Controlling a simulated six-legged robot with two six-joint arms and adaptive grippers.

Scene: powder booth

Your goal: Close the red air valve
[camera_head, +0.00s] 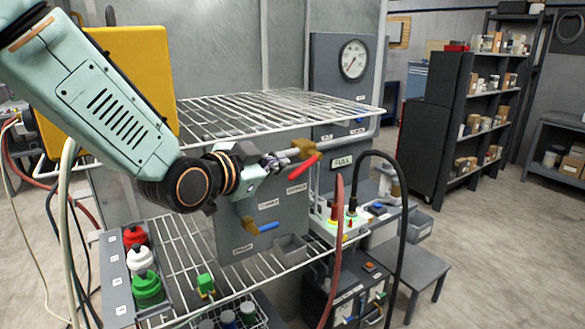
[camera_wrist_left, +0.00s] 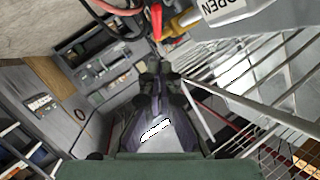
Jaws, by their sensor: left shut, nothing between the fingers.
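The red air valve has a red lever handle (camera_head: 303,168) on a brass body, on the grey panel below the wire shelf. In the head view the lever slants from upper right to lower left. The red lever also shows in the left wrist view (camera_wrist_left: 157,20), beside the yellow-brass body (camera_wrist_left: 185,22) and a white plate reading OPEN (camera_wrist_left: 222,10). My left gripper (camera_head: 288,160) is shut and empty, its tips just left of the red lever. In the left wrist view the closed fingers (camera_wrist_left: 153,66) point toward the lever; I cannot tell whether they touch it. My right gripper is out of view.
A blue-handled valve (camera_head: 266,227) sits lower on the panel. The wire shelf (camera_head: 270,112) runs close above my gripper. Red and black hoses (camera_head: 338,240) hang to the right. A pressure gauge (camera_head: 354,59) is behind. Capped bottles (camera_head: 142,260) stand at lower left.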

